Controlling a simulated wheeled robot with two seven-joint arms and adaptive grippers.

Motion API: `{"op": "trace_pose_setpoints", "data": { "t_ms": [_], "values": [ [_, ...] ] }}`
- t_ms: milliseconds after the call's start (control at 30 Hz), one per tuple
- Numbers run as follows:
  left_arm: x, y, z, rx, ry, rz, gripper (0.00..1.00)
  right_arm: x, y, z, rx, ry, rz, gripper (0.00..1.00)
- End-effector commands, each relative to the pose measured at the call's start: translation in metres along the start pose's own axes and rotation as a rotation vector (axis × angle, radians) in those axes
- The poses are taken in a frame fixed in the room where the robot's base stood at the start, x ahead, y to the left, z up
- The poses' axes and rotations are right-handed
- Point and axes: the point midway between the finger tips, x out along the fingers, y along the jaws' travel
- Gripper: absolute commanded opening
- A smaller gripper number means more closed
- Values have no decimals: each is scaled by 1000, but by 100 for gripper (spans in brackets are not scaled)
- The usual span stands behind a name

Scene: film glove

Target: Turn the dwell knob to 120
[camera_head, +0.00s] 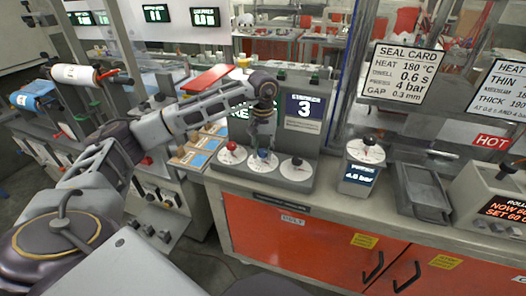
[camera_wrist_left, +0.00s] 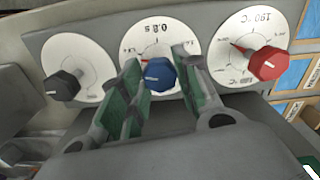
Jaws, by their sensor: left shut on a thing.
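The blue knob (camera_wrist_left: 160,74) sits at the middle of a white dial (camera_wrist_left: 150,45) whose upside-down print looks like 0.8 s. It also shows in the camera_head view (camera_head: 263,154) on the grey sealing machine. My left gripper (camera_wrist_left: 157,62) has one green-padded finger on each side of the blue knob and is shut on it. In the camera_head view my left gripper (camera_head: 263,140) reaches down from above the knob. A red knob (camera_wrist_left: 267,63) on a 190 °C dial and a black knob (camera_wrist_left: 62,85) on another dial flank it. My right gripper is not in view.
A seal card (camera_head: 402,72) reads 180 °C, dwell 0.6 s, 4 bar. A screen on the machine shows 3 (camera_head: 304,107). A pressure dial unit (camera_head: 361,165) and a grey tray (camera_head: 422,190) stand to the right on the bench. Orange cabinet doors (camera_head: 290,240) are below.

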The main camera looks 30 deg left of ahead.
Motion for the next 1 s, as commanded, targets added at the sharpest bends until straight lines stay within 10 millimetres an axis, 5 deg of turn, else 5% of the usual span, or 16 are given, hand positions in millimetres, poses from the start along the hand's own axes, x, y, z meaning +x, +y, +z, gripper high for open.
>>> {"op": "trace_pose_setpoints", "data": {
  "t_ms": [400,967,1000],
  "values": [
    [-1,0,-1,209,3,2,8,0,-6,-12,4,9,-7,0],
    [-1,0,-1,242,3,1,8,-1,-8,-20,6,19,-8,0],
    [-1,0,-1,242,3,1,36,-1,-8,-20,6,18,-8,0]
  ]
}}
